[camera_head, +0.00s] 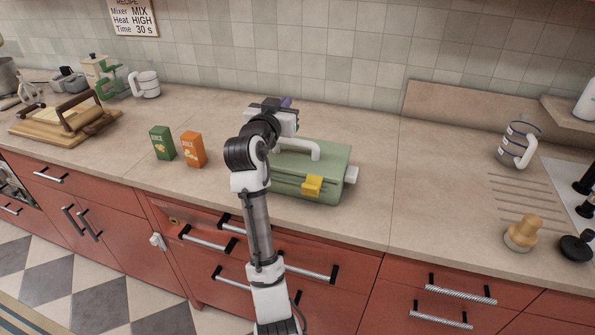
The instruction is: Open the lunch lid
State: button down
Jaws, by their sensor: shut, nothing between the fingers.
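A green lunch box (322,184) stands on the counter, a little right of the picture's middle. Its lid (333,161) looks shut, with a pale handle (313,148) on top and a yellow latch (312,186) on the front. My gripper (285,108) is at the back left of the box, beyond the handle. It is shut and holds nothing. My arm covers the left end of the box, and I cannot tell whether the gripper touches it.
A green juice carton (162,143) and an orange juice carton (194,149) stand left of the box. A wooden board (45,134) lies farther left. A mug (519,146) and a wooden-topped item (522,233) stand at the right. The counter right of the box is clear.

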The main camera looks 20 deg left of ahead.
jog(key=shift+w+r, duration=0.45)
jog(key=shift+w, duration=0.25)
jog(key=shift+w+d+r, duration=0.1)
jog(key=shift+w+r, duration=0.15)
jog(key=shift+w, duration=1.25)
jog(key=shift+w+d+r, duration=0.1)
jog(key=shift+w+r, duration=0.1)
jog(key=shift+w, duration=1.25)
jog(key=shift+w, duration=0.1)
jog(key=shift+w+d+f+b, duration=0.1)
jog(key=shift+w+f+b, duration=0.15)
jog(key=shift+w, duration=0.7)
jog(key=shift+w+a+f+b, duration=0.1)
jog(key=shift+w+f, duration=0.1)
jog(key=shift+w, duration=0.7)
jog(key=shift+w+d+f+b, duration=0.1)
jog(key=shift+w+f+b, duration=0.15)
jog(key=shift+w, duration=0.7)
jog(key=shift+s, duration=0.1)
